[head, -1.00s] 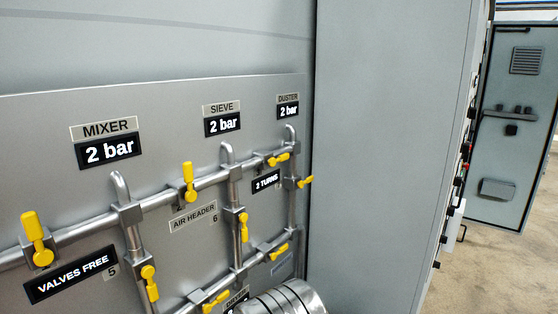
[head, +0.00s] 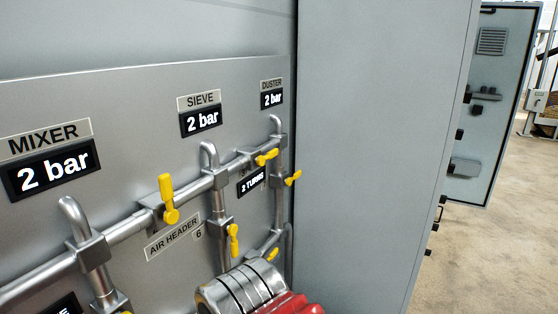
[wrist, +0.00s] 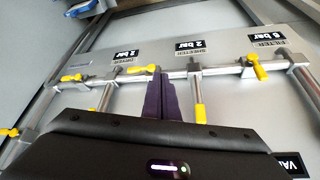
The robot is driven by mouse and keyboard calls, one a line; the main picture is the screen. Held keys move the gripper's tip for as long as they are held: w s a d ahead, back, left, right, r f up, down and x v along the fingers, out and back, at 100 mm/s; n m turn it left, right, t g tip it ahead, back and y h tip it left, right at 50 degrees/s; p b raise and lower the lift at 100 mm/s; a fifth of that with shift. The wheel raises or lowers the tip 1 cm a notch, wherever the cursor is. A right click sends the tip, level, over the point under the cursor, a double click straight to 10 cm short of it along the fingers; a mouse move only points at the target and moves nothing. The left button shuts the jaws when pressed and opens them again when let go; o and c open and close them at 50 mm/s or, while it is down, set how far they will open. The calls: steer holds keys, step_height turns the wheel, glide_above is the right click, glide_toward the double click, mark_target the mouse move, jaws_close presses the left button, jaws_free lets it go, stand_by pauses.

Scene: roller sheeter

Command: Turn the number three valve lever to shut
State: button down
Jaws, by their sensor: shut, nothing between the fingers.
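In the head view, yellow valve levers sit on grey pipes on a panel. One lever (head: 168,198) stands upright on the header; another (head: 266,157) points along the header near the DUSTER display. One lever (head: 233,240) hangs below SIEVE, and one (head: 293,178) sticks out sideways on the DUSTER drop pipe. Tag 6 is readable; I cannot make out a tag 3, so I cannot tell which lever is number three. In the wrist view my gripper (wrist: 158,97) is shut and empty, its purple fingers overlapping the pipes between a horizontal lever (wrist: 140,69) and a downward-pointing lever (wrist: 200,112). Contact cannot be told.
Displays for MIXER (head: 52,172), SIEVE (head: 201,119) and DUSTER (head: 271,99) each read 2 bar. A tall grey cabinet (head: 380,150) stands right of the panel. Open floor (head: 490,260) lies at the right, with another cabinet (head: 495,100) behind.

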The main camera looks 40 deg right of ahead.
stand_by(0.3)
steer(key=w+d+r+m+y, duration=0.2)
steer(key=w+d+r+m, duration=0.2)
steer(key=w+d+m, duration=0.4)
steer(key=w+d+r+m+y, duration=0.2)
steer(key=w+d+r+m, duration=0.3)
steer(key=m, duration=0.5)
steer(key=w+d+r+m+t, duration=0.1)
steer(key=d+m, duration=0.3)
steer(key=d, duration=0.5)
steer(key=w+d+r+m+t, duration=0.1)
steer(key=d+r+m+t, duration=0.2)
steer(key=d, duration=0.6)
steer(key=w+d+r+m+t, duration=0.1)
steer(key=d+r+m+t, duration=0.1)
steer(key=d+m, duration=0.5)
steer(key=d+t, duration=0.1)
steer(key=d, duration=0.1)
steer(key=shift+d+t+y, duration=0.4)
steer(key=shift+w, duration=0.1)
